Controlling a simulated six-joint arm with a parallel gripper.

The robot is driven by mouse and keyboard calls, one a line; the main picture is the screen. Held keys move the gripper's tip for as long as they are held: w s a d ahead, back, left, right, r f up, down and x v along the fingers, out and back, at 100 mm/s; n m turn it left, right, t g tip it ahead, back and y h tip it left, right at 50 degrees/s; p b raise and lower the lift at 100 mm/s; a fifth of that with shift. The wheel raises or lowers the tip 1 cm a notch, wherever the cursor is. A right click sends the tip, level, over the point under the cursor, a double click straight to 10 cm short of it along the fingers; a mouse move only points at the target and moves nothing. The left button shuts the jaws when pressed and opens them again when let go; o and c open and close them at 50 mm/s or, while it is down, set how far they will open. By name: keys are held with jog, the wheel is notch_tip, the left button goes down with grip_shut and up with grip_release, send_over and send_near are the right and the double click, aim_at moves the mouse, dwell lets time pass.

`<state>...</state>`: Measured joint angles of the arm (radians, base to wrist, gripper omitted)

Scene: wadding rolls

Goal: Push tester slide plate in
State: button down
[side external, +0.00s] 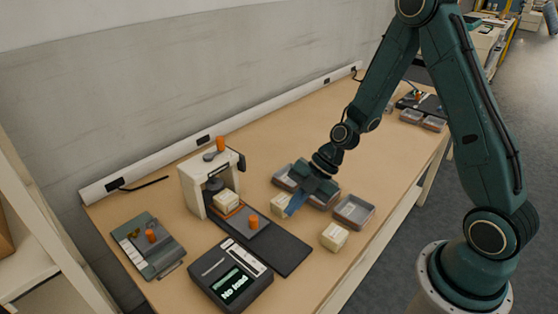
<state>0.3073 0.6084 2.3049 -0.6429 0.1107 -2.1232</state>
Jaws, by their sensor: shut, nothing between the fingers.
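The tester (192,192) is a white frame with an orange knob on top, standing on the table's left half. Its slide plate (262,235) is grey with an upright orange knob (253,222) and sticks out of the frame towards the front right, over a long dark base (285,252). A cream block (227,200) sits on an orange-edged seat at the frame's opening. My gripper (291,211) points down with its blue fingers together, empty, right of the slide plate and apart from its knob. Its fingers overlap a second cream block (279,203) in the picture; I cannot tell if they touch.
A display box (232,278) reading "No load" stands in front of the tester. A grey device with an orange knob (150,236) is at the left. Grey bins (354,211) and another cream block (334,236) lie right of my gripper. The table's back middle is clear.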

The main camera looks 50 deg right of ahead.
aim_at(243, 219)
jog(key=x, duration=0.4)
jog(key=shift+w+a+f, duration=0.1)
jog(key=shift+w+a, duration=0.25)
jog(key=shift+w, duration=0.3)
jog(key=shift+w+a, duration=0.2)
jog(key=shift+w, duration=0.25)
jog(key=shift+w+a, duration=0.35)
jog(key=shift+w, duration=0.3)
jog(key=shift+w, duration=2.7)
jog(key=shift+d, duration=0.1)
